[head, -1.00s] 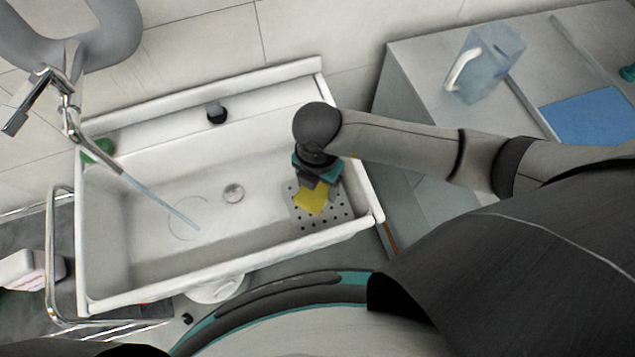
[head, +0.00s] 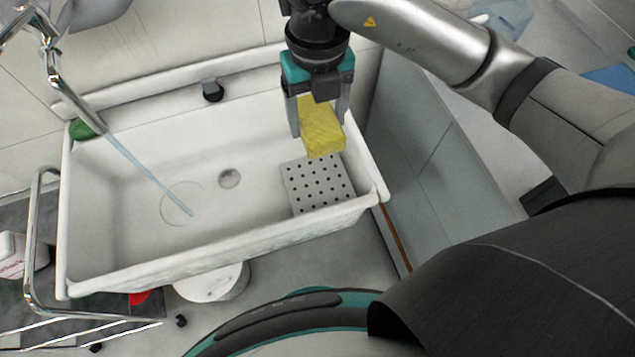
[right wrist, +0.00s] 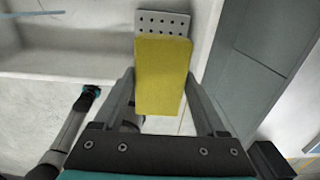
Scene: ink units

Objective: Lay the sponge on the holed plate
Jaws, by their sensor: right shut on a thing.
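The yellow sponge (head: 322,138) is held between the fingers of my right gripper (head: 320,118), raised above the right end of the sink. It also shows in the right wrist view (right wrist: 162,75), between the two fingers (right wrist: 160,90). The grey holed plate (head: 318,187) lies in the right end of the sink, below and apart from the sponge. The sponge hides part of the plate's far edge in the head view. In the right wrist view the plate (right wrist: 163,23) shows just beyond the sponge. My left gripper is not in view.
The white sink (head: 130,260) has raised walls around the plate. A green thing (head: 85,130) sits in the far left corner. A metal rail (head: 33,240) stands at the left.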

